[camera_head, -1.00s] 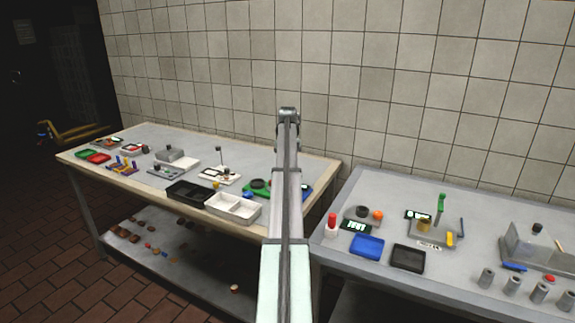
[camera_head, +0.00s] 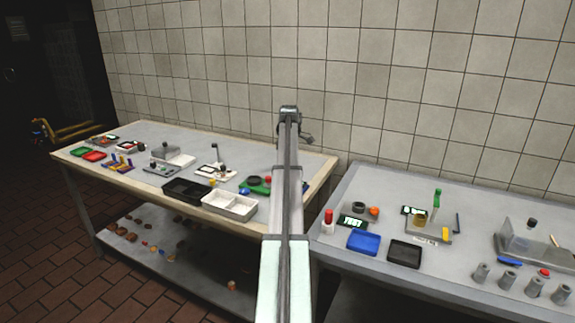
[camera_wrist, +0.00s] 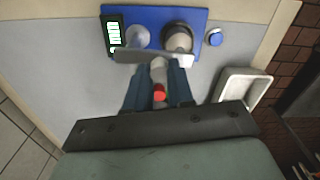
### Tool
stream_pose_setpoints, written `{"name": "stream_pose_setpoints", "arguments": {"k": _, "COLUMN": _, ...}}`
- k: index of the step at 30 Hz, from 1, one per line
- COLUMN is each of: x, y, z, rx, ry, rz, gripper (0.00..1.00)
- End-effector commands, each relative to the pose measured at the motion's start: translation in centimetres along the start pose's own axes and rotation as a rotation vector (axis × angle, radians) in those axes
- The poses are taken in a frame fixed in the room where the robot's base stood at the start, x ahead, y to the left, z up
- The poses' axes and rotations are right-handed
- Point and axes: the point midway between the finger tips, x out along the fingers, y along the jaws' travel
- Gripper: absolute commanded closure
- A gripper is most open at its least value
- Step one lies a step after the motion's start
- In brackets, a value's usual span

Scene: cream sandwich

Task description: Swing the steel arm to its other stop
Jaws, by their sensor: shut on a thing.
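In the wrist view, the steel arm (camera_wrist: 133,57) is a flat grey bar lying crosswise over the front of a blue plate (camera_wrist: 157,17). My gripper (camera_wrist: 159,74) has its dark fingers closed at the bar. A pale stem with a red end (camera_wrist: 160,92) shows between the fingers; whether it is part of the bar is unclear. Behind the bar on the plate are a grey round post (camera_wrist: 137,36), a dark-rimmed round cup (camera_wrist: 177,37) and a small lit display (camera_wrist: 114,34). In the head view, my own arm hides the gripper and most of this plate.
A blue round button (camera_wrist: 215,38) is right of the plate, and a white tray (camera_wrist: 238,86) is further right near the table edge. In the head view, black and white trays (camera_head: 230,205) line the left table's front; the right table (camera_head: 335,262) holds other stations.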

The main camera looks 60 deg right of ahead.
Motion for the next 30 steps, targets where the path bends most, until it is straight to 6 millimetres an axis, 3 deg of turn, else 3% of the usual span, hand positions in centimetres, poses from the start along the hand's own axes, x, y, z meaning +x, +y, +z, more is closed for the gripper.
{"name": "stream_pose_setpoints", "arguments": {"k": 20, "x": 0.02, "y": -0.10, "z": 0.31, "rx": -0.064, "ry": -0.001, "rz": -0.001, "gripper": 1.00}}
{"name": "stream_pose_setpoints", "arguments": {"k": 21, "x": 0.02, "y": -0.10, "z": 0.32, "rx": -0.064, "ry": -0.001, "rz": -0.001, "gripper": 0.77}}
{"name": "stream_pose_setpoints", "arguments": {"k": 30, "x": 0.01, "y": -0.08, "z": 0.28, "rx": -0.063, "ry": 0.000, "rz": 0.000, "gripper": 0.52}}
